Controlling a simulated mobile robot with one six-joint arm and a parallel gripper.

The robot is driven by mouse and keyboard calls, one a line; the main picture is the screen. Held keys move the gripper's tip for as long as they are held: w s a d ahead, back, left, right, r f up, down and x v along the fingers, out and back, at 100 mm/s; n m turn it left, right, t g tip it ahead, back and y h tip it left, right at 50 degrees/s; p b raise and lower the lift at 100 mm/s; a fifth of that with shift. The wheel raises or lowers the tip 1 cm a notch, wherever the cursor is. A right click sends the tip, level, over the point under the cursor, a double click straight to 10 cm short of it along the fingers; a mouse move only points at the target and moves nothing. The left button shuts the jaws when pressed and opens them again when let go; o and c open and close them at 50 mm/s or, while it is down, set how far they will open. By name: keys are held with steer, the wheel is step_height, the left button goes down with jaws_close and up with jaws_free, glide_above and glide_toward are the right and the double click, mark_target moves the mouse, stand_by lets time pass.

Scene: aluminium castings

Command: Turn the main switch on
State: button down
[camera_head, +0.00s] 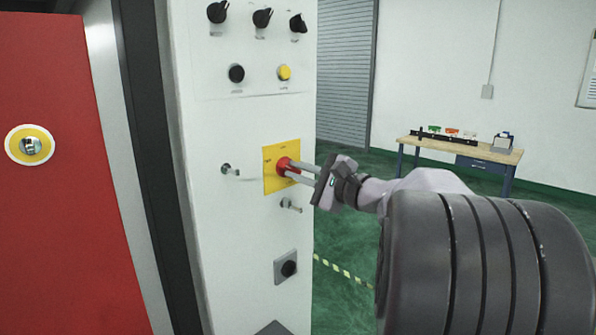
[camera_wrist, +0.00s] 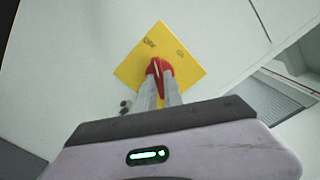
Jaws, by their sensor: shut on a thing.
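The main switch is a red rotary handle (camera_head: 283,166) on a yellow square plate (camera_head: 270,181), mounted on the white cabinet front. In the wrist view the red handle (camera_wrist: 158,68) sits at the middle of the yellow plate (camera_wrist: 132,72), which looks tilted there; the lettering on it is too blurred to read surely. My gripper (camera_head: 290,169) reaches in from the right, with its two fingers around the red handle. In the wrist view my gripper (camera_wrist: 159,77) is shut on the handle, which shows between and beyond the fingertips. The fingers hide part of it.
Small metal pegs stick out left of the plate (camera_head: 230,170) and below it (camera_head: 290,206). Black knobs (camera_head: 262,18), a yellow button (camera_head: 284,73) and a lower black switch (camera_head: 288,268) are on the same panel.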

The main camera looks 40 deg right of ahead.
steer(key=m+p, duration=0.5)
steer(key=m, duration=0.1)
steer(key=shift+r+p, duration=0.2)
steer(key=shift+p, duration=0.2)
steer(key=m+p, duration=0.4)
steer(key=shift+f+m+p, duration=0.15)
steer(key=shift+m+p, duration=0.55)
steer(key=shift+m, duration=0.1)
steer(key=shift+f, duration=0.1)
steer(key=c, duration=1.5)
jaws_free()
steer(key=shift+o, duration=0.2)
